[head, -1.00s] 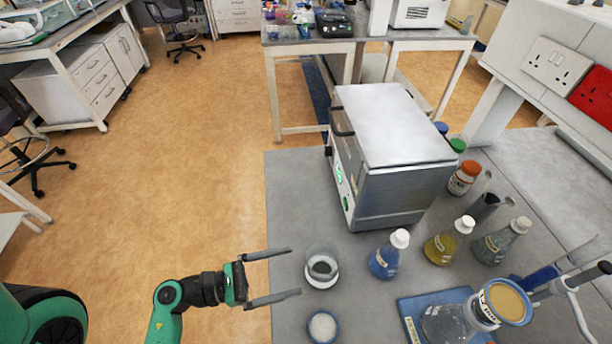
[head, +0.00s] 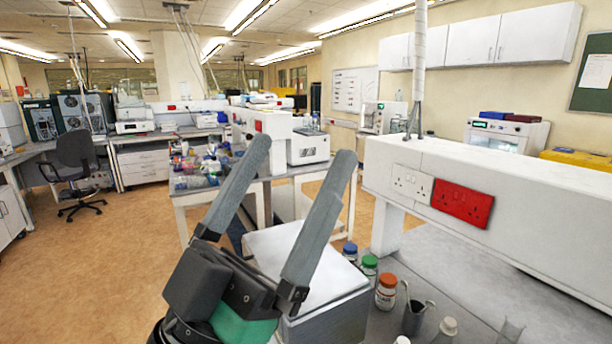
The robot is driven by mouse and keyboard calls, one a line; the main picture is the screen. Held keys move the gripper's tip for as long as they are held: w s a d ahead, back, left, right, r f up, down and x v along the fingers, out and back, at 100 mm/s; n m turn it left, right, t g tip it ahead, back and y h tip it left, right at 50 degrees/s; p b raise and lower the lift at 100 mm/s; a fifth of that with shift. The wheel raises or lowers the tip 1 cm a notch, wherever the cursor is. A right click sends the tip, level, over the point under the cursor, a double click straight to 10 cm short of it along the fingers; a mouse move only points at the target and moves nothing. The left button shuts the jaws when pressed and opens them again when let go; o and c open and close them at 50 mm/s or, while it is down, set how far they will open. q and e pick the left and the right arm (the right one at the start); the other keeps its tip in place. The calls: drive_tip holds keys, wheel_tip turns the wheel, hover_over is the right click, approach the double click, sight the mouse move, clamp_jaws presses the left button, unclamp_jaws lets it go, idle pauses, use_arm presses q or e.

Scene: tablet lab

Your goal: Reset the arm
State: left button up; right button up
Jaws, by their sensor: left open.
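My left gripper (head: 302,150) stands large in the middle of the head view. Its two grey fingers point up and are spread apart, with nothing between them. Its dark wrist and green part show at the lower left of centre. It is in front of the box-shaped instrument (head: 340,322) on the bench and hides part of it. My right gripper is not in view.
Bottles with blue (head: 350,248), green (head: 370,262) and orange (head: 387,280) caps stand right of the instrument. A white panel with red sockets (head: 462,202) runs along the right. Open floor (head: 110,260) lies to the left.

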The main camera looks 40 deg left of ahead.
use_arm(q)
drive_tip(key=shift+d+r+m+h, duration=0.15)
drive_tip(key=shift+d+r+h, duration=0.05)
drive_tip(key=shift+d+h, duration=0.4)
drive_tip(key=shift+d+r+m+h, duration=0.15)
drive_tip(key=shift+d+h, duration=0.35)
drive_tip(key=shift+h, duration=0.1)
